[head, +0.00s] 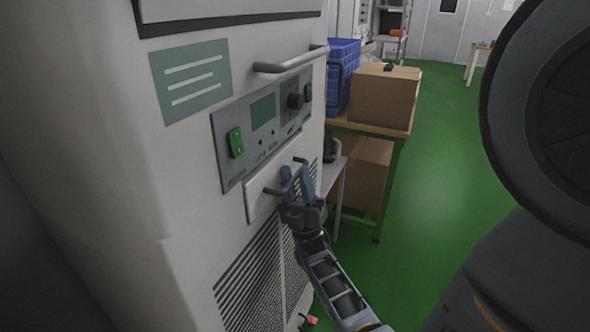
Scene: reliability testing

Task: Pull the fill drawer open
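The fill drawer (259,200) is a small pale panel with a dark bar handle (274,190), low on the front of a white cabinet, under the control panel. It looks flush or nearly flush with the cabinet front. My gripper (297,177) is at the drawer's right part, its blue fingertips beside the handle. The fingers and my arm cover part of the drawer and handle. I cannot tell whether the fingers are closed around the handle or just near it.
A grey control panel (285,116) with a green switch is above the drawer, and a large bar handle (290,62) sits higher. A vent grille (250,285) is below. A wooden table (372,128) with boxes stands to the right. Green floor (440,150) beyond is open.

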